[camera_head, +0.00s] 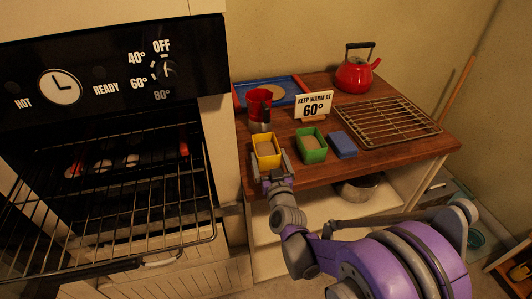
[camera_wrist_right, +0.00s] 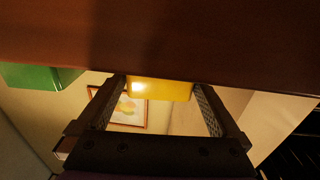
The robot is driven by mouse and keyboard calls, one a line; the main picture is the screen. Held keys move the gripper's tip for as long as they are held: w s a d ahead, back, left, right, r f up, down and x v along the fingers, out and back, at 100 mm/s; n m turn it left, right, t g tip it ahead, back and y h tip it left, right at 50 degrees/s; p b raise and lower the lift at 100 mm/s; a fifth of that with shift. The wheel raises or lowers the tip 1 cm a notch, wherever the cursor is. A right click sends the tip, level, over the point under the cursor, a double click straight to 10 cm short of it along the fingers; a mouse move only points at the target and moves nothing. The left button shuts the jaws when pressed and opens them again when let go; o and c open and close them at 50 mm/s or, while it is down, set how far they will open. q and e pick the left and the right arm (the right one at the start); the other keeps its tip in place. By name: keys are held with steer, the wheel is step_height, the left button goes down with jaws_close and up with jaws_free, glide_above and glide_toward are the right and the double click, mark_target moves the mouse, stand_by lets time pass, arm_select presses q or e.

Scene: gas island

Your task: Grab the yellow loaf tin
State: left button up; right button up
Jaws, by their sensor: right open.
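The yellow loaf tin (camera_head: 268,163) stands upright near the front edge of the wooden counter, with something beige inside. In the right wrist view its yellow wall (camera_wrist_right: 160,90) shows between the far ends of my fingers. My right gripper (camera_head: 271,164) is open at the tin's near end, with one finger towards each side. In the right wrist view the fingers (camera_wrist_right: 160,92) are apart, with gaps beside the tin. I cannot tell whether either finger touches it. My left gripper is not in view.
A green tin (camera_head: 313,157) stands just right of the yellow one, then a blue block (camera_head: 342,145). A red-and-grey cup (camera_head: 259,108) stands behind. A sign (camera_head: 314,106), wire rack (camera_head: 383,121) and red kettle (camera_head: 354,76) are farther off. The open oven's rack (camera_head: 115,222) juts out left.

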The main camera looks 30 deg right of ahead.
steer(key=shift+x, duration=1.2)
steer(key=shift+s, duration=0.1)
steer(key=c, duration=1.4)
